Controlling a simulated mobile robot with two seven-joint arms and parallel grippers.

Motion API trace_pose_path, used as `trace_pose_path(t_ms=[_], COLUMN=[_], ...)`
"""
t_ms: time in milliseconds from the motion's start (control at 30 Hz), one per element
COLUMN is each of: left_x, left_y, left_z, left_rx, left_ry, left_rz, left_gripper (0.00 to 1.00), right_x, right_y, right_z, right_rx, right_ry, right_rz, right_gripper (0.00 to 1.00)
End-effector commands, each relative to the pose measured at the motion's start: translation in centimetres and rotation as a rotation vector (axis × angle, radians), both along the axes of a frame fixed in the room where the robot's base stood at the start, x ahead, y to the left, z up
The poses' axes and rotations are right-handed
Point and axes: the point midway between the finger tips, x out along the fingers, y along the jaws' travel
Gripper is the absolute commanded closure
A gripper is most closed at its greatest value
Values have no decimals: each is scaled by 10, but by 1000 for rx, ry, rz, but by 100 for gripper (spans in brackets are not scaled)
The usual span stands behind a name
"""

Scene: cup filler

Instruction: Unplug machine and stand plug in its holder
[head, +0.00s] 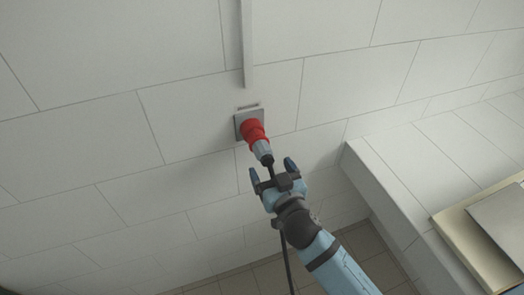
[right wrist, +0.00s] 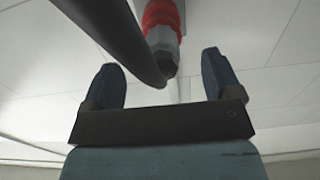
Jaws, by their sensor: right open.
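The plug, red with a grey rear part (head: 262,148), sits at the red socket (head: 251,128) on a grey wall plate (head: 239,119). A dark cable (head: 287,262) hangs from the plug down past my right gripper. My right gripper (head: 271,168) is open just below the plug's rear end, with its fingers apart and nothing held. In the right wrist view the plug (right wrist: 163,40) is ahead of the gap between the open fingers (right wrist: 165,77), and the dark cable (right wrist: 115,35) crosses on the left. The plug's holder and my left gripper are not in view.
A pale conduit (head: 247,45) runs up the tiled wall above the socket. The wall left of the socket is clear.

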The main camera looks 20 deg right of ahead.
Motion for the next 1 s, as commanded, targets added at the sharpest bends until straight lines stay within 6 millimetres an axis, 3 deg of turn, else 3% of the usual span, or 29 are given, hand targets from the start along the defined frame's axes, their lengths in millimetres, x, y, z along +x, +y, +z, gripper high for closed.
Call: trace_pose_path(t_ms=[100, 533, 1000], left_x=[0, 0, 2], left_y=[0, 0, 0], left_z=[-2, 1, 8], left_rx=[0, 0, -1], left_ry=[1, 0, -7], left_rz=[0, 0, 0], left_gripper=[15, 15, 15], right_x=[4, 11, 73], right_y=[1, 1, 3], right_z=[10, 10, 10], right_rx=[6, 5, 7], right_ry=[-28, -27, -29], right_rz=[-8, -7, -8], right_gripper=[16, 16, 16])
